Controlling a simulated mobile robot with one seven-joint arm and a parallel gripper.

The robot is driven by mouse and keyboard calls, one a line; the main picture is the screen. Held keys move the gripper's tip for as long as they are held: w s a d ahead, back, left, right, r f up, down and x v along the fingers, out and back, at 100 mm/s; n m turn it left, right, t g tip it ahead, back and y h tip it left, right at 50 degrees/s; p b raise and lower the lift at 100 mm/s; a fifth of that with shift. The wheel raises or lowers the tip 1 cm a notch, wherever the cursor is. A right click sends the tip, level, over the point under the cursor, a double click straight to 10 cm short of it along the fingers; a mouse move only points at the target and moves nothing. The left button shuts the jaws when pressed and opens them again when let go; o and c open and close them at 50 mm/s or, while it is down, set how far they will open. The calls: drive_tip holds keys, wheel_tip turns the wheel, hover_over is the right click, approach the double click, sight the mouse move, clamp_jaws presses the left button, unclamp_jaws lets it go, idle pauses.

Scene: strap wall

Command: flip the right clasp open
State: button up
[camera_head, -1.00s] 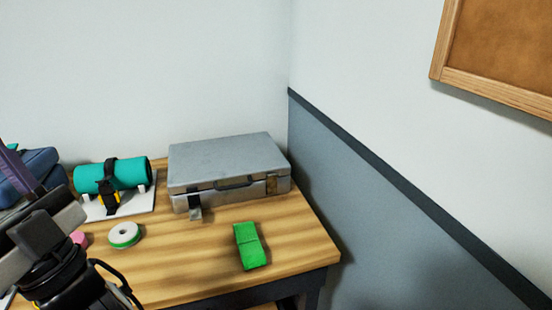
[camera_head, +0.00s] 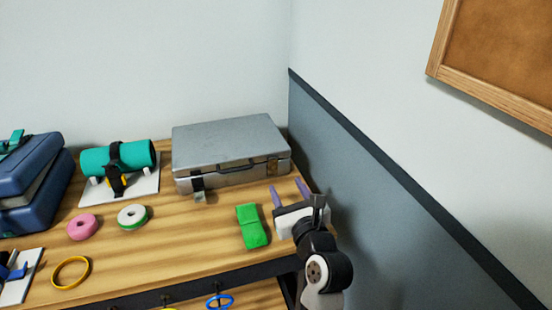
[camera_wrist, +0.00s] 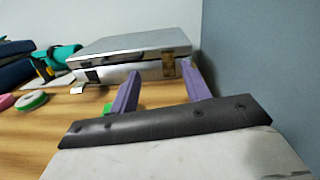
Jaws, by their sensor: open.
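The silver case (camera_head: 228,147) stands shut at the back right of the wooden bench. Its right clasp (camera_head: 272,167) is a brass-coloured plate on the front face near the right end, lying flat against it; the clasp also shows in the wrist view (camera_wrist: 168,64). The left clasp (camera_head: 199,190) hangs down off the front. My gripper (camera_head: 289,188) is in front of the case's right end, apart from it. Its two purple fingers are spread and empty, pointing at the case; in the wrist view my gripper (camera_wrist: 160,72) has the right clasp between its fingertips.
A folded green strap (camera_head: 252,227) lies left of my gripper. White-green (camera_head: 133,216) and pink (camera_head: 83,227) rolls lie further left. A teal roll (camera_head: 118,157) rests on a white stand. The grey-blue wall (camera_head: 370,220) is close on the right.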

sight(274, 159)
drive_tip(key=shift+s+d+f+m, duration=0.1)
drive_tip(key=shift+d+f+m, duration=0.5)
drive_tip(key=shift+d+m, duration=0.1)
drive_tip(key=p+x, duration=0.1)
drive_tip(key=x, duration=0.5)
drive_tip(key=p+x, duration=0.1)
drive_tip(key=x, duration=0.6)
drive_tip(key=shift+w+f, duration=0.25)
drive_tip(key=shift+w, duration=0.05)
clamp_jaws()
